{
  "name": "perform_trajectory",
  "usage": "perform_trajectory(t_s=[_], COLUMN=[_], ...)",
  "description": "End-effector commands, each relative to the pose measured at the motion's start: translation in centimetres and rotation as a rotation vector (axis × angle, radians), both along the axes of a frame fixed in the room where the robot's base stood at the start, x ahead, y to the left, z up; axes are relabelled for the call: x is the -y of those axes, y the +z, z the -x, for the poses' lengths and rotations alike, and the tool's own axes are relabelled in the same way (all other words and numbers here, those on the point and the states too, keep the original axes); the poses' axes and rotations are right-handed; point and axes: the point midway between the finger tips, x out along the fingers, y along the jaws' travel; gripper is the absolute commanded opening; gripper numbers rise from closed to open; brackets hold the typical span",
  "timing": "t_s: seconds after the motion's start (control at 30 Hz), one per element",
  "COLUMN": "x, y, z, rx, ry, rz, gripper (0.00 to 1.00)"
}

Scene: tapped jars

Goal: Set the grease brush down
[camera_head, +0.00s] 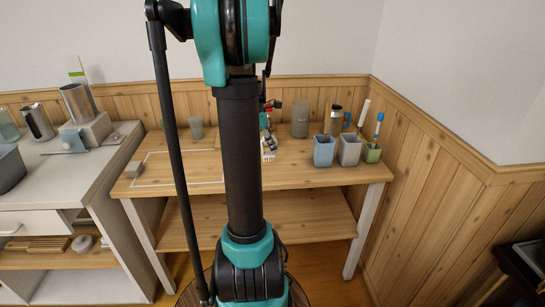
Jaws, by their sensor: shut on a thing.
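My gripper (268,147) shows only in part, just right of my dark arm tube, over the middle of the wooden table (310,177). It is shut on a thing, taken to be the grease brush. The brush itself is small and mostly hidden, so its shape and whether it touches the table cannot be told.
Blue (323,151), grey (349,151) and green (371,154) pots stand at the table's right; a blue-topped tool (378,127) stands in the green one.

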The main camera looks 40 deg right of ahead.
Motion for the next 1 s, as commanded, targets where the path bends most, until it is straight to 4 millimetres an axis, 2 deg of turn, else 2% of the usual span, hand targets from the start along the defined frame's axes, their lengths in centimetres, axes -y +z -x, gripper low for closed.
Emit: perform_trajectory(t_s=[0.17, 0.43, 0.87, 0.9, 1.0], x=[0.0, 0.0, 0.0, 0.0, 0.0], y=[-1.4, -4.6, -5.3, -5.2, -5.2], z=[0.0, 0.0, 0.0, 0.0, 0.0], rx=[0.0, 0.0, 0.0, 0.0, 0.0], ry=[0.0, 0.0, 0.0, 0.0, 0.0], rz=[0.0, 0.0, 0.0, 0.0, 0.0], gripper=[0.0, 0.0, 0.0, 0.24, 0.36])
